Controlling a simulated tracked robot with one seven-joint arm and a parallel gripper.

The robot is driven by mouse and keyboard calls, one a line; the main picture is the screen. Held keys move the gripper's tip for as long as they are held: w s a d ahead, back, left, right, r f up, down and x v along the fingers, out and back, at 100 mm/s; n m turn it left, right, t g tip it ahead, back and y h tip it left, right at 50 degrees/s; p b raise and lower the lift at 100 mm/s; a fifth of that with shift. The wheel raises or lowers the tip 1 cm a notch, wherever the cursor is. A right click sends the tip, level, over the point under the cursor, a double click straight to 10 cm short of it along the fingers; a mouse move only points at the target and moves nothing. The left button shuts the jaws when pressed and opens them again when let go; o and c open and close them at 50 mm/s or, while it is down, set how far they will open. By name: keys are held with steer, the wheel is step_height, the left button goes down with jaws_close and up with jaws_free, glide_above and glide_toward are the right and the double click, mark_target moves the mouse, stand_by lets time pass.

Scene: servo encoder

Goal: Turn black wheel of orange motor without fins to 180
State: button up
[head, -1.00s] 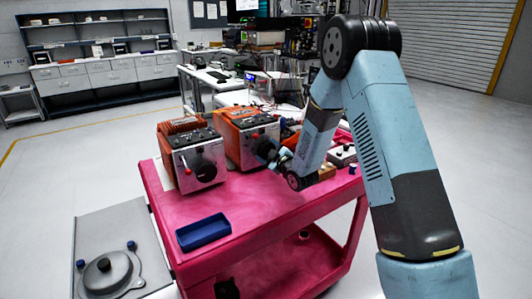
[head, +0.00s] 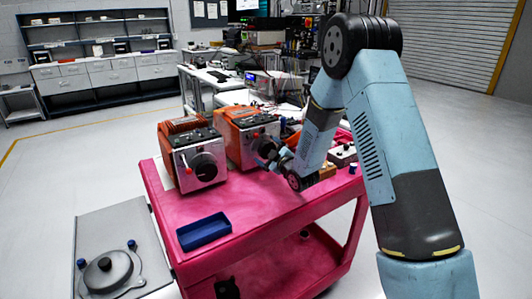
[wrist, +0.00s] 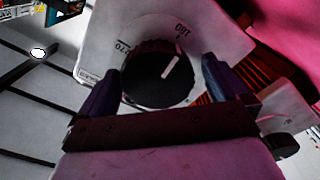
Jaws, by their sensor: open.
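Two orange motors with grey front panels stand on the pink cart (head: 290,205). The left motor (head: 172,128) has a ridged orange top; the right motor (head: 232,115) has my gripper (head: 268,154) at its front. In the wrist view, the black wheel (wrist: 150,88) sits between the two fingers of my gripper (wrist: 160,67). The fingers are open, one on each side of the wheel; I cannot tell whether they touch it. The wheel's white line points up and right, toward the printed 180 (wrist: 181,28). A 270 mark shows at its upper left.
A blue tray (head: 204,232) lies on the cart's front left. A small box with knobs (head: 343,154) is at the cart's right, behind my arm. A grey plate with a round lidded part (head: 107,272) is at the lower left. Benches stand behind.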

steer(key=v, duration=1.3)
steer(key=shift+s+d, duration=0.2)
